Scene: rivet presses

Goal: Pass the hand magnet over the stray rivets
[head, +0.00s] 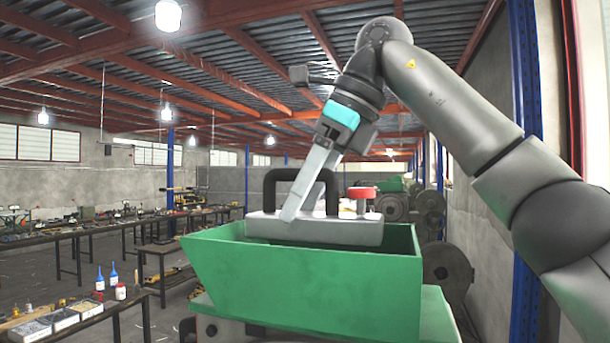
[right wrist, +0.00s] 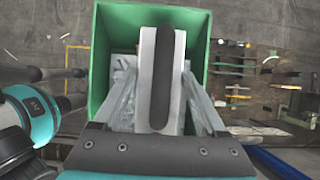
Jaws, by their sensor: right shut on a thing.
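The hand magnet (head: 315,230) is a flat grey block with a black arched handle and a red knob on its right end. It is level at the rim of a green bin (head: 310,280); I cannot tell whether it touches the bin. My right gripper (head: 288,217) reaches down from above and is shut on the magnet. In the right wrist view the magnet's black handle (right wrist: 162,80) lies between the two fingers of my right gripper (right wrist: 158,75). Grey material shows beside the magnet inside the bin, but I cannot make out separate rivets. My left gripper is not in view.
Long workbenches (head: 130,225) with tools run along the left. Blue bottles (head: 113,275) and small trays (head: 60,318) stand on a near bench. Machines with round wheels (head: 447,272) stand behind the bin, beside a blue post (head: 525,200) and the wall at right.

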